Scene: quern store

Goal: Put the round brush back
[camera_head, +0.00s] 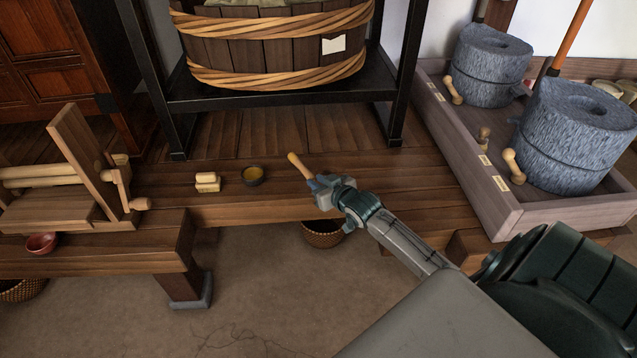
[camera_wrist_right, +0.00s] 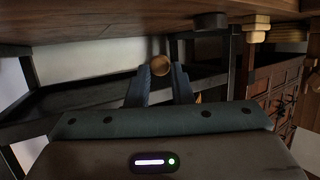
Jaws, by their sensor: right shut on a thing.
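My right gripper (camera_head: 326,187) is shut on a pale wooden handle (camera_head: 300,165), which I take to be the round brush. The handle sticks out up and to the left, above the wooden bench. No bristles can be made out in either view. In the right wrist view, the handle's round end (camera_wrist_right: 160,66) shows end-on between the two fingers (camera_wrist_right: 160,86). My left gripper is not in view.
On the bench are a small dark bowl (camera_head: 253,176), wooden blocks (camera_head: 207,182) and a wooden press-like frame (camera_head: 90,170). A tray (camera_head: 455,130) with two stone querns (camera_head: 490,65) stands right. A bound tub (camera_head: 275,48) is behind; a basket (camera_head: 322,234) sits below.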

